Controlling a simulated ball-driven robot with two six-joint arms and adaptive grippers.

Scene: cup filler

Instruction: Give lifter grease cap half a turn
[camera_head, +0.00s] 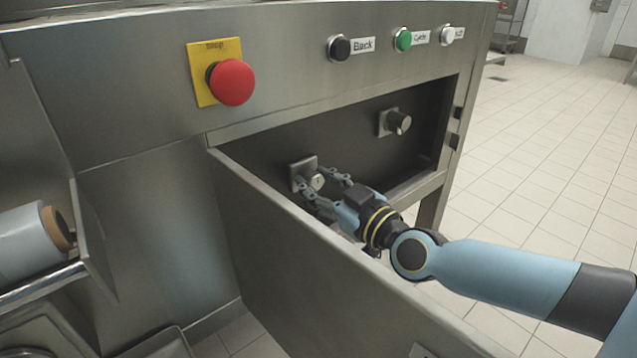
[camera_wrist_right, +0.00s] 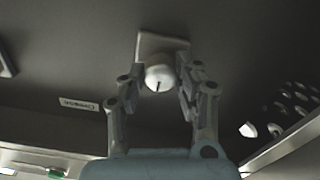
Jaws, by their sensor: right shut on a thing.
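A round pale grease cap (camera_head: 317,181) sits on a small square plate on the dark back wall of the open compartment. In the right wrist view the cap (camera_wrist_right: 160,78) shows a dark mark on its face. My right gripper (camera_head: 319,184) reaches over the open panel and has a finger on each side of this cap, shut on it. I cannot tell from a label which cap is the lifter's. My left gripper is not in view.
The hinged metal panel (camera_head: 300,265) stands open below my right arm. Above are a red stop button (camera_head: 231,82), a black button (camera_head: 339,48), and a green button (camera_head: 403,40). A small label (camera_wrist_right: 80,104) is on the wall near the cap. Open tiled floor lies right.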

